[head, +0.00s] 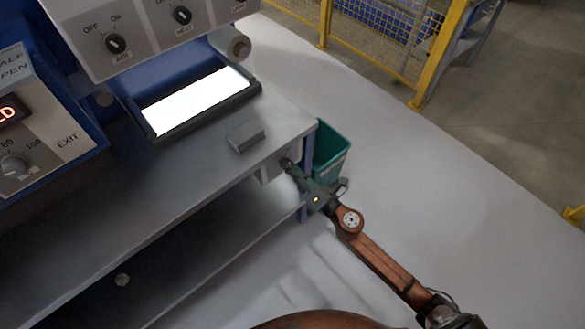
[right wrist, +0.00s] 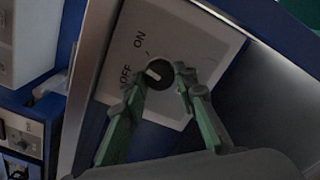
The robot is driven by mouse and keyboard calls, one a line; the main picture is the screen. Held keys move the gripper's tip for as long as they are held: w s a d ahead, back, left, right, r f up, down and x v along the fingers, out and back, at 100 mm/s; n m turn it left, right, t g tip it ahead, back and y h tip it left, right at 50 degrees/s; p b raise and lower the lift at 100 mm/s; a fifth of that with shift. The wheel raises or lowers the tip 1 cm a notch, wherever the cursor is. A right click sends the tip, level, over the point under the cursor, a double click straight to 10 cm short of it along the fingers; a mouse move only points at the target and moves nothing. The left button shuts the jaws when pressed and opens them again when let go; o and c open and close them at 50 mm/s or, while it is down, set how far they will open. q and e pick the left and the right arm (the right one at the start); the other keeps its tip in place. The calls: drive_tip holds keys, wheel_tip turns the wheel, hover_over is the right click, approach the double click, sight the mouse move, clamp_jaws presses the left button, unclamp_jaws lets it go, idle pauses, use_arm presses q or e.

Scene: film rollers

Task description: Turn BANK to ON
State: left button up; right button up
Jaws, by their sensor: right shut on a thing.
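A white switch plate with ON and OFF printed on it (right wrist: 190,40) fills the middle of the right wrist view. Its round black knob (right wrist: 160,78) has a white pointer mark that appears to lie on the side towards OFF. No BANK label is readable. My right gripper (right wrist: 160,85) has its green fingers on either side of the knob and is shut on it. In the head view the right gripper (head: 290,166) reaches the small box (head: 272,172) under the bench's front right corner, and hides the knob there. My left gripper is not in view.
The grey metal bench (head: 170,180) has a small grey block (head: 246,137) near this corner. A green bin (head: 328,150) stands just behind the gripper. Floor to the right is clear up to a yellow fence (head: 437,55).

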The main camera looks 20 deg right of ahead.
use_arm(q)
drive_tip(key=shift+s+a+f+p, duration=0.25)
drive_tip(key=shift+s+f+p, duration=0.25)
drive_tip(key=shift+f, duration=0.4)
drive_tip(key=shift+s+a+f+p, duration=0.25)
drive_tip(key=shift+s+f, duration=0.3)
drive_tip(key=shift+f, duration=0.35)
use_arm(e)
drive_tip(key=shift+d+m, duration=0.1)
drive_tip(key=shift+m, duration=1.9)
drive_tip(key=o, duration=1.2)
drive_tip(key=shift+c, duration=0.2)
